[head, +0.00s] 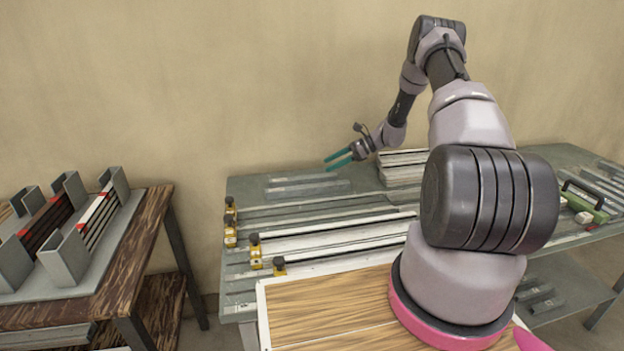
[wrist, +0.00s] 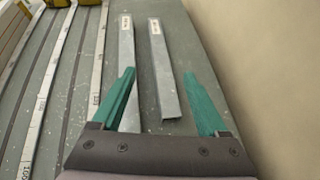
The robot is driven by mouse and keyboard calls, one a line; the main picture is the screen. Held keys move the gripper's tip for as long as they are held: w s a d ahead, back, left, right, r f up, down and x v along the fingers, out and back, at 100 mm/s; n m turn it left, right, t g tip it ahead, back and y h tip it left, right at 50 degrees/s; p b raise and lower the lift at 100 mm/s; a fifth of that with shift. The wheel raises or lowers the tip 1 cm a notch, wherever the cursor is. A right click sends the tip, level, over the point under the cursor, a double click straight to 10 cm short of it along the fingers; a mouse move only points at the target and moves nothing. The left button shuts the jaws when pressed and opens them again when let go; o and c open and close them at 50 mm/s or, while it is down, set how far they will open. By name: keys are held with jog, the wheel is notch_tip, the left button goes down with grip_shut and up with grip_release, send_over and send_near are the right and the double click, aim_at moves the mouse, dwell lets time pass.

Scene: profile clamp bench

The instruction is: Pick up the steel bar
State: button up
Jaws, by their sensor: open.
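Two short grey metal pieces lie side by side near the bench's wall-side edge; I cannot tell which is the steel bar. The longer one (head: 312,190) is nearer the clamps and also shows in the wrist view (wrist: 126,45), partly covered by a finger. The shorter one (head: 288,179) is nearer the wall; in the wrist view (wrist: 164,72) it lies between my fingers' lines. Each has a small white label, too small to read. My gripper (head: 328,164) has teal fingers, spread and empty, above the pieces; its fingers also show in the wrist view (wrist: 159,74).
Long profiles (head: 330,228) with yellow-and-black clamps (head: 255,250) fill the bench's near part. A stack of pale profiles (head: 402,166) stands right of the pieces. A green-handled tool (head: 585,203) lies far right. A side table (head: 120,270) with a grey rack is at left.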

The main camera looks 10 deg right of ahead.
aim_at(303, 178)
jog(key=x, duration=1)
jog(key=shift+a+f, duration=0.15)
jog(key=shift+f, duration=0.25)
jog(key=shift+r, duration=0.1)
grip_shut()
